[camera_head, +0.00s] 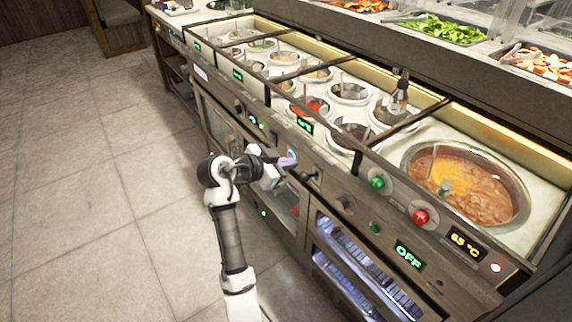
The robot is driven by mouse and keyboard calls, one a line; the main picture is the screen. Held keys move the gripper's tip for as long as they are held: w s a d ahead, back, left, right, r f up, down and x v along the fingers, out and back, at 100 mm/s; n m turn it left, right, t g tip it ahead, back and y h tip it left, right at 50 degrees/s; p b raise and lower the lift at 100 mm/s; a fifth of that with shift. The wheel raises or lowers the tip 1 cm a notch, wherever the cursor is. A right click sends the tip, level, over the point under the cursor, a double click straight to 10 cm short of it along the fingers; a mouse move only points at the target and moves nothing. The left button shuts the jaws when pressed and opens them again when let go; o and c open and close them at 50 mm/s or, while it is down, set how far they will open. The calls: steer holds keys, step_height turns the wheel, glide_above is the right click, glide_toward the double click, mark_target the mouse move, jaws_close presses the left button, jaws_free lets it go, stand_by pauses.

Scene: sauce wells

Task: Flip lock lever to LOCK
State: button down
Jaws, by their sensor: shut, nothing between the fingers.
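My gripper (288,161) is at the front panel (328,188) of the counter, seen in the head view. Its fingers are shut with nothing between them, and they point right, toward the panel. A small metal knob or lever (312,177) sits on the panel just right of the fingertips. I cannot tell whether the fingers touch it. No LOCK label is readable, so I cannot tell whether this is the lock lever or how it is set. My wrist hides part of the panel left of the fingers.
Above the panel are several round sauce wells (349,93) and a large soup pot (466,186). Green (377,183) and red (421,216) buttons, an OFF display (408,255) and a 65 °C display (465,246) are to the right. Tiled floor (90,180) is clear at left.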

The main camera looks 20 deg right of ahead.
steer(key=p, duration=0.1)
glide_above(309, 176)
steer(key=s+a, duration=0.1)
steer(key=a, duration=0.1)
steer(key=f, duration=0.3)
steer(key=shift+d, duration=0.2)
steer(key=f, duration=0.2)
steer(key=a+f+p, duration=0.1)
steer(key=shift+w+a+f, duration=0.15)
steer(key=shift+w+f, duration=0.05)
steer(key=shift+f, duration=0.2)
steer(key=shift+f, duration=0.1)
steer(key=b, duration=0.2)
steer(key=shift+a+f+h+b, duration=0.2)
steer(key=shift+h+b, duration=0.2)
